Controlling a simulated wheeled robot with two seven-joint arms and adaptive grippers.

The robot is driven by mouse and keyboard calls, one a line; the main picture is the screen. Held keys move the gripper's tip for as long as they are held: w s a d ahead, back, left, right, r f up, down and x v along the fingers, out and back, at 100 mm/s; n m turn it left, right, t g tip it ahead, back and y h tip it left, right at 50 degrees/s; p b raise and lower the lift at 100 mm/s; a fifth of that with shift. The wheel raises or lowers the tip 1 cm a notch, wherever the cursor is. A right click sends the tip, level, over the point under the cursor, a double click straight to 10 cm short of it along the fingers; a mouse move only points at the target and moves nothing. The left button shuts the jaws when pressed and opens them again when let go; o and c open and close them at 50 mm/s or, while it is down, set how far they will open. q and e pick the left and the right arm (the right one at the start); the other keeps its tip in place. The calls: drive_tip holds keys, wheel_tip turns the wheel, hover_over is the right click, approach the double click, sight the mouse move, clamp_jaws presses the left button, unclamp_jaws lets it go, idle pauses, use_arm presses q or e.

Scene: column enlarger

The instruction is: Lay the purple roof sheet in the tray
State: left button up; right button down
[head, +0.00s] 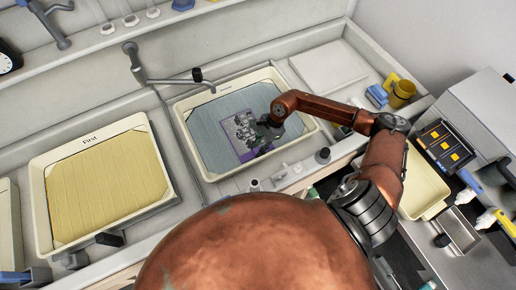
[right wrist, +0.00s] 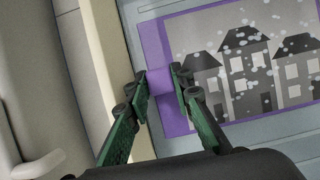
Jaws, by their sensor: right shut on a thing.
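The purple roof sheet (head: 238,134) has a purple border and a grey picture of dark-roofed houses with pale spots. It is over the blue-grey floor of the middle cream tray (head: 189,143), inside the rim as seen from above. I cannot tell whether it touches the bottom. My right gripper (head: 266,124) is at the sheet's right side in the head view. In the right wrist view, the green-sided fingers (right wrist: 160,82) are shut on the purple edge of the sheet (right wrist: 240,65). My left gripper is out of view.
A cream tray labelled "First" (head: 36,162) with a yellow floor stands to the left. A tap (head: 165,80) reaches over the middle tray's back. A yellow mug (head: 402,93) stands at the right. Small bottles and knobs (head: 322,155) line the front edge.

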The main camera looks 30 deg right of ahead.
drive_tip(key=shift+f, duration=0.3)
drive_tip(key=c, duration=1.7)
unclamp_jaws()
drive_tip(key=shift+o, duration=0.4)
drive_tip(key=shift+s+f, duration=0.1)
drive_tip(key=p+v, duration=0.2)
drive_tip(key=v, duration=0.6)
